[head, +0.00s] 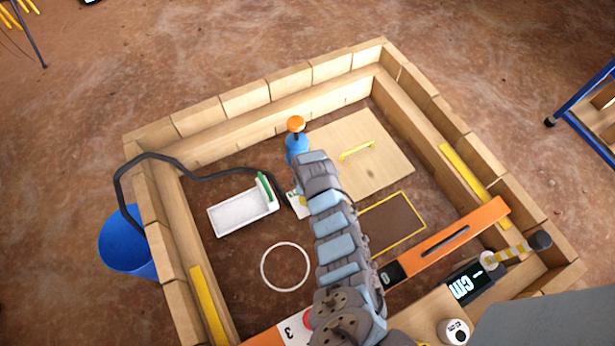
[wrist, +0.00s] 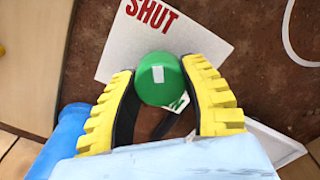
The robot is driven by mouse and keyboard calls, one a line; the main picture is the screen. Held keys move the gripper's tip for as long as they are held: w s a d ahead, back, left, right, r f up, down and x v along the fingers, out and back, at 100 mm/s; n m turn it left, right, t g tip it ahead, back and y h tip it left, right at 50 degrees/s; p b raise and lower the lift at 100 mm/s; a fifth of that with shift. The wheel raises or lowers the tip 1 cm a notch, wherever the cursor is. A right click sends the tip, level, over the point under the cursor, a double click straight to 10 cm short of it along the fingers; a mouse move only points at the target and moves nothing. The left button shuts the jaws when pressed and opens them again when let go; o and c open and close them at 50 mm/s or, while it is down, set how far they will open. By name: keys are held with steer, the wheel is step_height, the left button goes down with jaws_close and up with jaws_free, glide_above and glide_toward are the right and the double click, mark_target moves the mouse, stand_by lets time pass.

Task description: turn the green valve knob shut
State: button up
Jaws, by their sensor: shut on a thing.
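The green valve knob (wrist: 160,75) shows in the wrist view, round with a pale mark on its face. My gripper (wrist: 160,90) has its yellow-backed fingers on both sides of the knob and is shut on it. A white card (wrist: 180,35) with the red word SHUT lies beside the knob. In the head view my arm hides the knob and the gripper; part of the white card (head: 298,206) shows beside the arm.
A white tray (head: 243,212) with a green handle lies left of my arm. A blue bottle with an orange top (head: 296,142) stands behind. A wooden panel with a yellow handle (head: 365,160) lies right.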

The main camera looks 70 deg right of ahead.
steer(key=shift+n, duration=0.3)
steer(key=o, duration=1.2)
steer(key=shift+o, duration=0.2)
steer(key=shift+r, duration=0.55)
step_height(320, 180, up, 11)
steer(key=shift+f, duration=0.15)
